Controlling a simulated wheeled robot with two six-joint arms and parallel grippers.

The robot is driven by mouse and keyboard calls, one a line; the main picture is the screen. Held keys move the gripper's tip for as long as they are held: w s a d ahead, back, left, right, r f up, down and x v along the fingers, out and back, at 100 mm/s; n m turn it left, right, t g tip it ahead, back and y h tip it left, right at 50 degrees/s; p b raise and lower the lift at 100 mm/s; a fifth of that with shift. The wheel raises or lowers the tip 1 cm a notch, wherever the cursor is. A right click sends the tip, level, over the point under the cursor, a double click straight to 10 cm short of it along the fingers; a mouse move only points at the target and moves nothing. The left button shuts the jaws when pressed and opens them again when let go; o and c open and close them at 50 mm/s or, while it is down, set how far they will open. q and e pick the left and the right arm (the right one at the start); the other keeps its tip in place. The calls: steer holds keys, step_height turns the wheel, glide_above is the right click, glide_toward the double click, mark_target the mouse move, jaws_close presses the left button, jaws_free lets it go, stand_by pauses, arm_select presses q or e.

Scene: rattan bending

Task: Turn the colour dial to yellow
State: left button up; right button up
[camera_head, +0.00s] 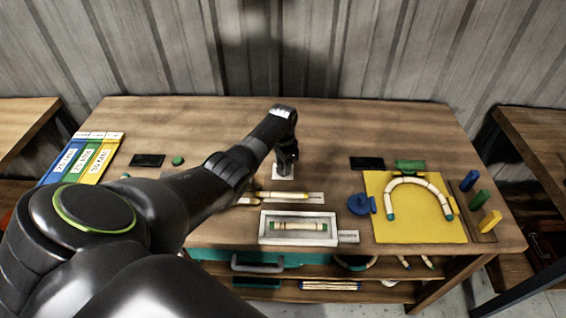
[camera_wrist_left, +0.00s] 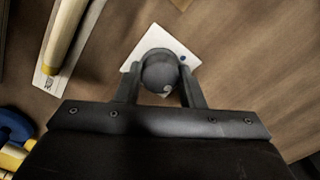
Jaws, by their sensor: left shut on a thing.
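The colour dial is a round dark knob (camera_wrist_left: 160,70) on a white square plate (camera_wrist_left: 134,58). In the head view the plate (camera_head: 283,175) lies near the middle of the table, and my gripper hides most of the knob. A blue dot shows on the plate in the left wrist view; no yellow mark is visible there. A small pale mark shows on the knob, towards the gripper's palm. My left gripper (camera_head: 288,161) reaches down over the dial and is shut on the knob, one finger on each side. My right gripper is out of view.
A ruler-like strip with a rattan stick (camera_head: 285,195) lies just in front of the dial. A white tray (camera_head: 263,238) holds a short rattan piece. A yellow board (camera_head: 399,232) bears a bent rattan arch (camera_head: 418,181). A blue round thing (camera_head: 359,204) stands between them. Coloured labelled strips (camera_head: 82,158) lie left.

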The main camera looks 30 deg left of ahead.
arm_select(q)
steer(key=m, duration=0.4)
steer(key=shift+w+r+m, duration=0.15)
steer(key=shift+m, duration=0.15)
steer(key=m, duration=0.4)
steer(key=shift+m, duration=0.4)
steer(key=o, duration=1)
